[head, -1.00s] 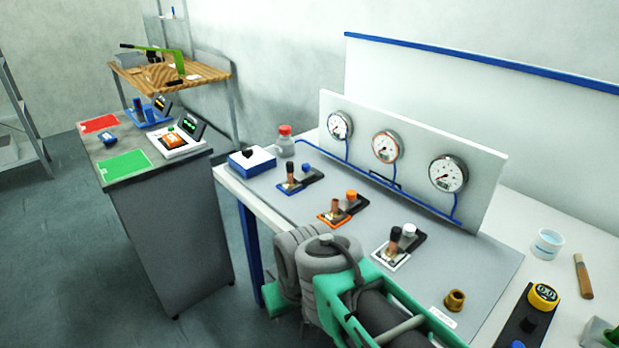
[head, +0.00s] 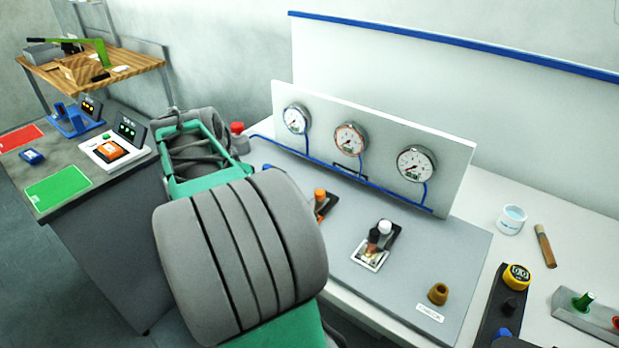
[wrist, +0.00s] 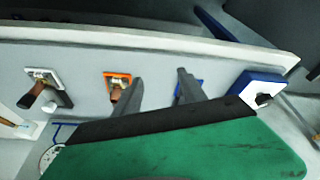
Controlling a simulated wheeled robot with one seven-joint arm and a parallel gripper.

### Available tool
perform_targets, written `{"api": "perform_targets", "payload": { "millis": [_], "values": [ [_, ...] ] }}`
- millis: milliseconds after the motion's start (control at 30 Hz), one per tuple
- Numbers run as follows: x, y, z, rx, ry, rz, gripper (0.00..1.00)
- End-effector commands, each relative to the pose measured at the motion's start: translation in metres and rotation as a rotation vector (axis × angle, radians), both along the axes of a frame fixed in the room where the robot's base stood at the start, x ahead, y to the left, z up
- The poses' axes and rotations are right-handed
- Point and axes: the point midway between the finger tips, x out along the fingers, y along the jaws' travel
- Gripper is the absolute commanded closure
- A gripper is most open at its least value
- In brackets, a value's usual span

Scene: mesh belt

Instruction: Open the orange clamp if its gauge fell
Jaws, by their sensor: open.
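The orange clamp (wrist: 118,85) is in the wrist view, with an orange base plate and a brown handle. In the head view only its orange knob (head: 319,195) and part of its base show beside my arm. The orange-rimmed gauge (head: 350,139) is the middle of three on the upright panel; its needle is too small to read surely. My gripper (wrist: 158,85) is open and empty, its fingers pointing towards the bench. One finger is beside the orange clamp in the picture, the other over the blue clamp (wrist: 203,86), which is mostly hidden.
The blue-rimmed gauge (head: 296,120) and grey-rimmed gauge (head: 416,164) flank the orange one. The white clamp (head: 374,248) stands to the right, near a brass-coloured piece (head: 438,293). A blue-and-white box (wrist: 257,94) sits beyond the blue clamp. My arm covers the bench's left part.

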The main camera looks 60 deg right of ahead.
Motion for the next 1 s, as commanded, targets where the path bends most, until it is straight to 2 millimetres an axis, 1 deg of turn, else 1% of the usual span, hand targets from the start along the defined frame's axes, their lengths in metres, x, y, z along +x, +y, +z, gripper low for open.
{"api": "perform_targets", "payload": {
  "millis": [33,100,133,200,300,367,600,700,800,1000],
  "values": [
    [-0.023,-0.049,0.011,-0.011,0.001,-0.207,0.51],
    [-0.057,-0.099,0.014,-0.034,-0.008,-0.455,0.51],
    [-0.070,-0.114,0.014,-0.043,-0.011,-0.537,0.51],
    [-0.092,-0.138,0.014,-0.059,-0.018,-0.674,0.51],
    [-0.106,-0.151,0.008,-0.069,-0.021,-0.748,0.51],
    [-0.108,-0.154,0.001,-0.070,-0.021,-0.750,0.51],
    [-0.117,-0.168,-0.040,-0.069,-0.021,-0.746,0.51],
    [-0.119,-0.173,-0.052,-0.071,-0.023,-0.744,0.51],
    [-0.120,-0.175,-0.058,-0.070,-0.024,-0.744,0.51],
    [-0.119,-0.175,-0.059,-0.071,-0.025,-0.742,0.51]
  ]
}}
